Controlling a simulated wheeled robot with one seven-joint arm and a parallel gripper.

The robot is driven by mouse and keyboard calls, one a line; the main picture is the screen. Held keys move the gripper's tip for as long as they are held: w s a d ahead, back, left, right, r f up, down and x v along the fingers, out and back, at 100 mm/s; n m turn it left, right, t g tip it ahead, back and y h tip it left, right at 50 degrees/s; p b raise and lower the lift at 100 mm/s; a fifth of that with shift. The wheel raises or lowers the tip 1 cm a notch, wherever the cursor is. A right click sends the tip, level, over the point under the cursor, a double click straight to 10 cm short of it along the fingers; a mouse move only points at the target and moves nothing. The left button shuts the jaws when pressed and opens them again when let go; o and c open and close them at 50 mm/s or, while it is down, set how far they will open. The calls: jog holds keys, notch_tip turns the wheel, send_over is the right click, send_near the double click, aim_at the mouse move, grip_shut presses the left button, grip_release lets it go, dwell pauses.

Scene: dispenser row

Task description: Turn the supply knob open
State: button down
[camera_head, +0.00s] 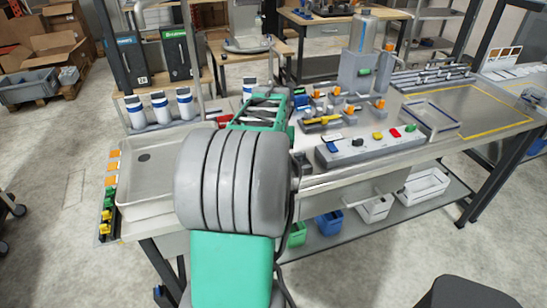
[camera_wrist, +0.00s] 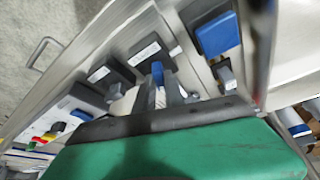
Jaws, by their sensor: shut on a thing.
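In the wrist view my gripper (camera_wrist: 163,92) is shut on a narrow blue handle (camera_wrist: 158,72), which appears to be the supply knob. The handle stands up between the fingers, above a dark grey base. The fingers and the gripper's green body hide its lower part, so its turn angle is hard to read. In the head view my arm and green wrist hide most of the gripper and the knob at the left end of the fixture row.
A larger blue block (camera_wrist: 217,35) sits close to the fingers. Orange-topped fixtures (camera_head: 350,110) and a grey button panel (camera_head: 368,146) stand to the right on the bench. A metal tray (camera_head: 150,195) and white-blue bottles (camera_head: 160,107) are on the left.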

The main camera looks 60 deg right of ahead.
jog(key=shift+s+d+n+t+y, duration=0.1)
jog(key=shift+n+t+y, duration=0.2)
jog(key=shift+n, duration=0.75)
jog(key=shift+n+t+y, duration=0.2)
jog(key=shift+n+t, duration=0.2)
jog(key=shift+n, duration=0.65)
jog(key=c, duration=1.4)
grip_release()
jog(key=shift+c, duration=0.2)
jog(key=v, duration=0.7)
jog(key=shift+r+b, duration=0.3)
jog(key=shift+r, duration=0.05)
jog(key=shift+s, duration=0.15)
